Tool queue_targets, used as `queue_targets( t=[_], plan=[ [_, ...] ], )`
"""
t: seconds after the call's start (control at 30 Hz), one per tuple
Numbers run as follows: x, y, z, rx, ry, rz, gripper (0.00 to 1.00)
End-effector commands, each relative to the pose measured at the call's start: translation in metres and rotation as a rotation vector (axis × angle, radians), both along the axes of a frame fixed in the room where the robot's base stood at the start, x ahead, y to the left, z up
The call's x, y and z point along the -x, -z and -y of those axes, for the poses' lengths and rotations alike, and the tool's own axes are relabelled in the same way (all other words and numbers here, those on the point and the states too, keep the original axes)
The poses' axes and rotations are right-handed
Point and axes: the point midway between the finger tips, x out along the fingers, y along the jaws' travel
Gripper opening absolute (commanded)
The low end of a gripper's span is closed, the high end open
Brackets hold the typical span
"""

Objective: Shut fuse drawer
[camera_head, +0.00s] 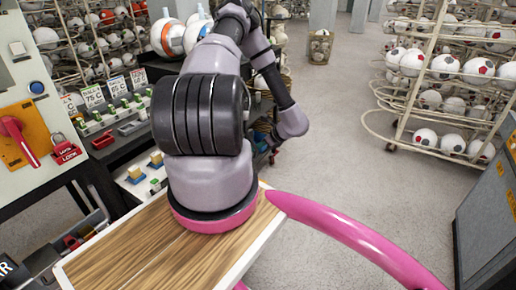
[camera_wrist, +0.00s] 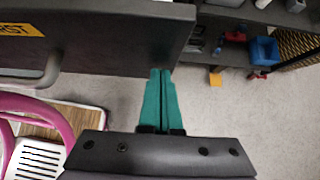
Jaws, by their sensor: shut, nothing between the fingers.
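My gripper (camera_wrist: 160,100) is shut and empty, its two teal fingers side by side. In the wrist view the fingertips are close to the lower edge of a dark grey front panel (camera_wrist: 110,35); I cannot tell whether they touch it. The panel has a grey bar handle (camera_wrist: 35,75) and a yellow label (camera_wrist: 20,30) ending in "RST". I cannot tell whether this panel is the fuse drawer's front. In the head view a dark open tray or drawer (camera_head: 104,222) with small parts sits low at the left. My arm hides my gripper in the head view.
A control panel with a red handle (camera_head: 18,140) and red lock (camera_head: 64,149) stands at the left. A dark bench (camera_head: 125,148) holds fuse-like parts. Ball racks (camera_head: 425,100) stand at the right, and a grey cabinet (camera_head: 490,215) below them. The floor between (camera_head: 345,140) is clear.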

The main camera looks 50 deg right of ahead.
Motion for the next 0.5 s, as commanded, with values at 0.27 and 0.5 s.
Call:
queue_targets(
  t=[0.27,0.5],
  plan=[
    [-0.018,0.0,-0.002,0.001,-0.004,0.002,0.0],
    [-0.069,0.0,-0.007,0.0,-0.006,0.003,0.0]
  ],
)
